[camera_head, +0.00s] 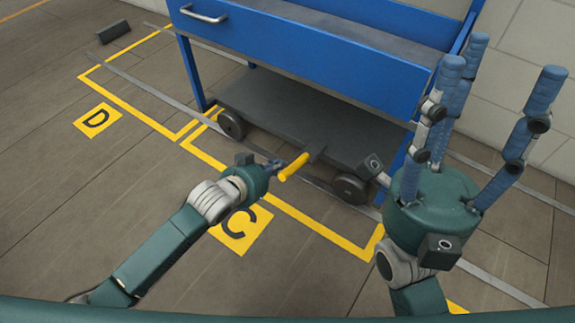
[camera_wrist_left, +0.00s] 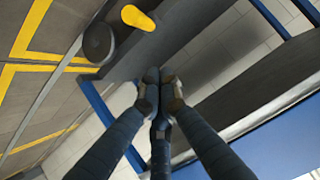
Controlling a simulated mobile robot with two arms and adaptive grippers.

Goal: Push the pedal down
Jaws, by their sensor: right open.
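The yellow pedal (camera_head: 294,166) sticks out from the dark lower shelf of a blue cart (camera_head: 300,52). The pedal also shows at the top of the left wrist view (camera_wrist_left: 138,18). My left gripper (camera_head: 279,166) is low, right beside the pedal's left side in the head view. In the left wrist view its fingertips (camera_wrist_left: 160,77) are drawn together with nothing between them, apart from the pedal in the picture. I cannot tell whether it touches the pedal. My right gripper (camera_head: 494,88) is open and empty, fingers pointing up, in front of the cart's right side.
The cart stands on dark wheels (camera_head: 351,189) and has a silver handle (camera_head: 203,15). Yellow floor lines mark bays with a D sign (camera_head: 97,120) and a C sign (camera_head: 241,232). A dark block (camera_head: 114,31) lies at the upper left.

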